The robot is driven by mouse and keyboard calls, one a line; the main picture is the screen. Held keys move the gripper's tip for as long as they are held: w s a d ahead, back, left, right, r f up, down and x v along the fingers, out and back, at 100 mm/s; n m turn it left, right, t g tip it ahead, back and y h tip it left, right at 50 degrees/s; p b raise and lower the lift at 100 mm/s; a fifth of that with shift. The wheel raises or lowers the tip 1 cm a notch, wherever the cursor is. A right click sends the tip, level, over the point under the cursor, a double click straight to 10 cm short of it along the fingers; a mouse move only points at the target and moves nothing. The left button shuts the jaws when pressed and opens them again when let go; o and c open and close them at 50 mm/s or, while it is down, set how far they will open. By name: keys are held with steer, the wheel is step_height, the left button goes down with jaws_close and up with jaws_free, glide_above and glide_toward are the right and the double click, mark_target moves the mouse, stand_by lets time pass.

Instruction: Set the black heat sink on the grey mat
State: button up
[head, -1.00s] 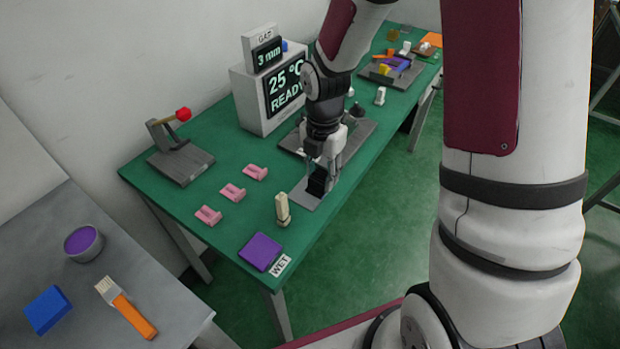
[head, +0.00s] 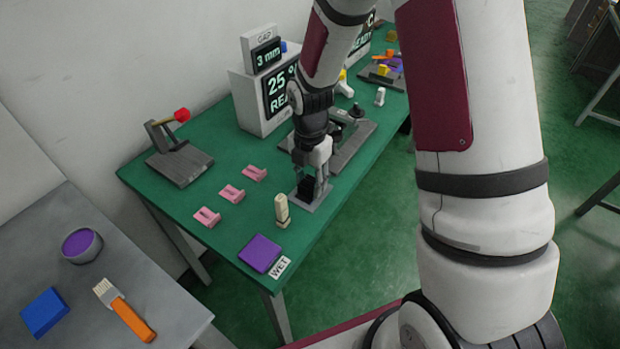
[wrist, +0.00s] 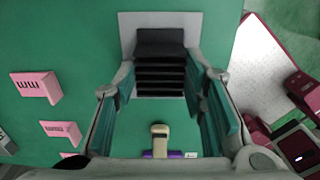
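The black heat sink (head: 307,187) is at the grey mat (head: 313,203), low over it or touching it; I cannot tell which. In the wrist view the ribbed heat sink (wrist: 160,64) is at the top centre, between the fingers, with the light grey mat (wrist: 126,30) behind it and to its sides. My gripper (head: 311,180) points down from above. In the wrist view my gripper (wrist: 160,80) has one finger along each side of the heat sink, with no clear gap at the tips. The fingers partly hide the mat.
A cream upright piece (head: 282,211) and a purple pad (head: 260,253) stand towards the front of the green table (head: 235,225). Several pink brackets (head: 232,194) lie to the left. A dark fixture (head: 350,140) is behind my gripper, and a lever fixture (head: 180,165) is at the far left.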

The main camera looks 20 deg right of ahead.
steer(key=shift+o, duration=1.3)
step_height(320, 180, up, 11)
step_height(320, 180, up, 8)
steer(key=m+p, duration=0.1)
steer(key=m, duration=0.4)
glide_above(310, 182)
steer(key=s, duration=0.4)
steer(key=s+r+m+t, duration=0.2)
steer(key=s+r+m, duration=0.2)
steer(key=s+m, duration=0.6)
steer(key=s+d+r+m+t, duration=0.1)
steer(key=s+r+m, duration=0.4)
steer(key=s+m, duration=0.5)
steer(key=shift+s+r+t, duration=0.15)
steer(key=shift+s+t, duration=0.2)
steer(key=shift+t, duration=0.05)
